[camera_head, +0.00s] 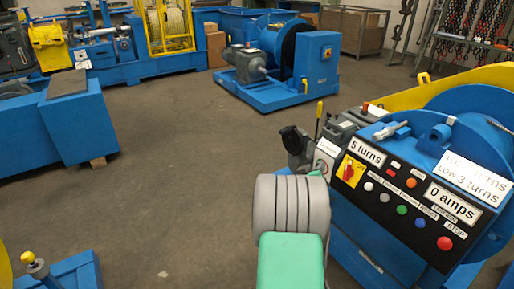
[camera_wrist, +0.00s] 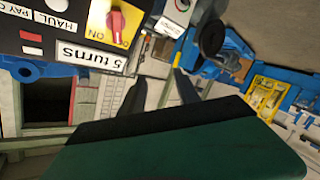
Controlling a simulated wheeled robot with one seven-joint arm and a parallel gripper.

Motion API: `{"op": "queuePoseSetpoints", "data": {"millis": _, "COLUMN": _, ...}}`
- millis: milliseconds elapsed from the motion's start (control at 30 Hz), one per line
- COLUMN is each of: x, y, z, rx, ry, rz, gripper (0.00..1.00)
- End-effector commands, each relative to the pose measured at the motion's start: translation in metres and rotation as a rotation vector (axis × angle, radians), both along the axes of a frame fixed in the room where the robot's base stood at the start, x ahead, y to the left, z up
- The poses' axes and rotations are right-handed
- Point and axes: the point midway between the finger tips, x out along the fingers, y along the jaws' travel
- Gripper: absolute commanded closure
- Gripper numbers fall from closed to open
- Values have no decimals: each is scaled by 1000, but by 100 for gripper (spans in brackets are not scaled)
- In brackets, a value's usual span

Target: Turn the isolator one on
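The isolator is a red rotary knob on a yellow plate (camera_head: 350,171) at the left end of the blue machine's black control panel. In the wrist view the red knob (camera_wrist: 117,22) is at the upper left, with the word ON printed by it. I cannot tell surely which position the knob is in. My gripper (camera_wrist: 160,82) shows two dark fingers spread apart with nothing between them. It is apart from the knob, which lies above and left of the fingers in the wrist view. In the head view my arm hides the gripper.
The panel (camera_head: 411,205) has several coloured buttons and signs reading "5 turns" and "0 amps". A black lever (camera_head: 295,141) stands just left of it. Another blue machine (camera_head: 285,65) with its own yellow-plated red switch stands behind. Open floor (camera_head: 190,165) lies left.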

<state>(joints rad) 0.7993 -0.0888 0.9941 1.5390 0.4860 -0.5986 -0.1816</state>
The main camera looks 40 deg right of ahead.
Motion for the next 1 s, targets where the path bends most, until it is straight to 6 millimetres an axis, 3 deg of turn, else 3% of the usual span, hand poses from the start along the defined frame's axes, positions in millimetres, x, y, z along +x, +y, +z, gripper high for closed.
{"op": "queuePoseSetpoints", "data": {"millis": 100, "x": 18, "y": 17, "z": 19, "rx": 51, "ry": -8, "rz": 28, "gripper": 62}}
{"op": "queuePoseSetpoints", "data": {"millis": 500, "x": 63, "y": 87, "z": 60, "rx": 234, "ry": -6, "rz": 121, "gripper": 62}}
{"op": "queuePoseSetpoints", "data": {"millis": 1000, "x": 93, "y": 179, "z": 102, "rx": 428, "ry": 37, "rz": 237, "gripper": 62}}
